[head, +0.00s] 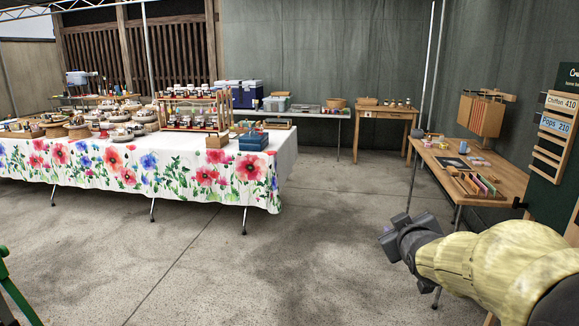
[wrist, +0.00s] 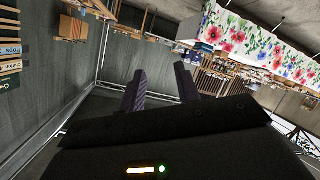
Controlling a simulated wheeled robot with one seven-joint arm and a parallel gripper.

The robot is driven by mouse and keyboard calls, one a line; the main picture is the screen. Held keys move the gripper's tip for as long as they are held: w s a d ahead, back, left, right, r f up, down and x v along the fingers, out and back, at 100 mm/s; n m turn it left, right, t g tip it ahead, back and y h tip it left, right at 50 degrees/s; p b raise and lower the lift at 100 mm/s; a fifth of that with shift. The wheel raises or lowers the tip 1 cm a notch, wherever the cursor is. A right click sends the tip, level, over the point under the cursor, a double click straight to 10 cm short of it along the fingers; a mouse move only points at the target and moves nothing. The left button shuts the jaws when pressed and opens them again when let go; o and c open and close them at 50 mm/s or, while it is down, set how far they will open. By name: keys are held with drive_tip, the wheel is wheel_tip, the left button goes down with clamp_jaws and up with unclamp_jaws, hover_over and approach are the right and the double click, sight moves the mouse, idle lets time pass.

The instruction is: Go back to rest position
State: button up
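My gripper (head: 392,240) is at the lower right of the head view, at the end of my yellow-sleeved arm. It hangs in open air above the concrete floor, to the left of the wooden side table. In the wrist view my gripper (wrist: 161,88) shows two dark fingers standing well apart with nothing between them.
A long table with a floral cloth (head: 150,180) full of baked goods stands at left. A wooden table (head: 455,160) with small items stands at right, beside a dark menu board (head: 565,150). A small wooden table (head: 385,113) stands behind. The concrete floor (head: 320,240) between is clear.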

drive_tip(key=s+a+f+m+g+y, duration=0.15)
drive_tip(key=s+a+f+g, duration=0.35)
drive_tip(key=s+f, duration=0.55)
drive_tip(key=s+a+f+m+g, duration=0.35)
drive_tip(key=s+f+g, duration=0.25)
drive_tip(key=s+f, duration=0.5)
wheel_tip(320, 180, up, 27)
drive_tip(key=p, duration=2.7)
drive_tip(key=shift+w+f+p, duration=0.15)
drive_tip(key=shift+w+p, duration=0.15)
